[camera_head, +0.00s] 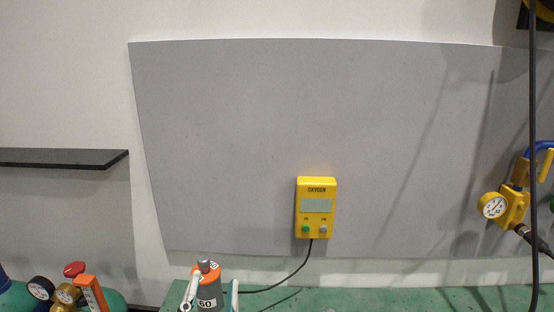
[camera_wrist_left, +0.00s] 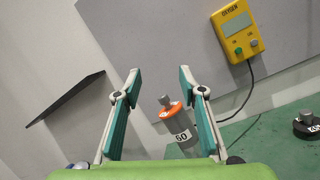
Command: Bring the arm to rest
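My left gripper (camera_head: 213,281) shows at the bottom edge of the head view, with only parts of its pale and teal fingers visible. In the left wrist view the left gripper (camera_wrist_left: 158,76) is open, its two teal finger pads wide apart with nothing held between them. A grey cylinder with an orange top, marked 60 (camera_head: 208,303), appears between the fingers in the head view. In the wrist view the cylinder (camera_wrist_left: 182,131) stands beyond the fingers, partly behind the right one. My right gripper is in neither view.
A yellow OXYGEN meter (camera_head: 316,207) hangs on the grey panel (camera_head: 250,110), its cable running to the green bench (camera_head: 400,300). A dark shelf (camera_head: 60,158) is at left, above gauges (camera_head: 66,293). A yellow gauge fitting (camera_head: 505,207) is at right. A dark weight (camera_wrist_left: 308,125) lies on the bench.

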